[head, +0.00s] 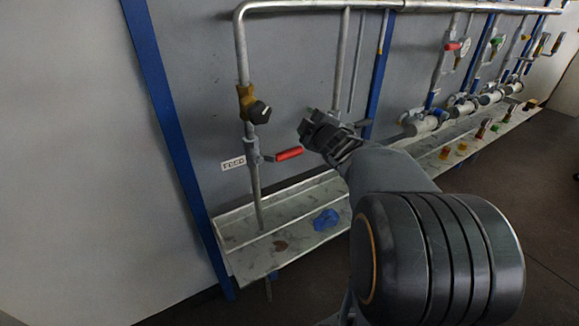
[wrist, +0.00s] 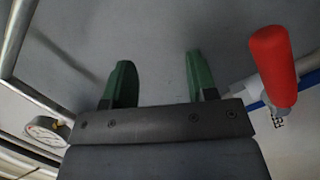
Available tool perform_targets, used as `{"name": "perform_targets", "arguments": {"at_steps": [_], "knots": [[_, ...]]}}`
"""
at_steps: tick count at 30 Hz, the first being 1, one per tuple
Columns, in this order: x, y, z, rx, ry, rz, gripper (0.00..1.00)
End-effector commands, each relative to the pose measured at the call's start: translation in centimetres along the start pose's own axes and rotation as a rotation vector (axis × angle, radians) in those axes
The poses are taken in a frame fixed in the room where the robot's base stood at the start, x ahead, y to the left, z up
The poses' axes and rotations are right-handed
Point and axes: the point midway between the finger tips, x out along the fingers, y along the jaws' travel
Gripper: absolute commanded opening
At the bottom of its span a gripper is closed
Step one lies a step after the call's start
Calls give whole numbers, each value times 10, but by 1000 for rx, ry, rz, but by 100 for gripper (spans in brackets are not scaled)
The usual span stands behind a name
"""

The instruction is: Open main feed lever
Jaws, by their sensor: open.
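The main feed lever has a red handle (head: 289,154) that sticks out sideways to the right from a valve on the left vertical pipe, beside a white FEED label (head: 233,163). In the wrist view the red handle (wrist: 273,62) is large and close, to the right of both fingers and outside the gap between them. My gripper (head: 306,127) is just above and right of the handle in the head view. In the wrist view my gripper (wrist: 160,82) shows two green fingers spread apart with nothing between them. I see no contact with the handle.
A brass valve with a black knob (head: 259,111) is on the same pipe above the lever. A grey trough (head: 240,262) with a blue cloth (head: 326,219) lies below. A round gauge (wrist: 46,129) shows at left in the wrist view. More valves line the wall rightward.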

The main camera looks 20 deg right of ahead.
Motion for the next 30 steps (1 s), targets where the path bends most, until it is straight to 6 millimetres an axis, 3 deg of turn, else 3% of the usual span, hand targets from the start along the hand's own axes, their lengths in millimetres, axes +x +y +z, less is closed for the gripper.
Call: {"name": "perform_targets", "arguments": {"at_steps": [1, 5, 12, 18, 23, 30], "knots": [[10, -7, 17, -91, 86, 23, 53], [14, -14, 34, -321, 363, 51, 53], [-18, -47, 71, -527, 770, 42, 53], [-49, -65, 96, -568, 976, 33, 53], [-60, -71, 101, -572, 1052, 31, 53], [-46, -80, 71, -572, 1071, 30, 53]]}}
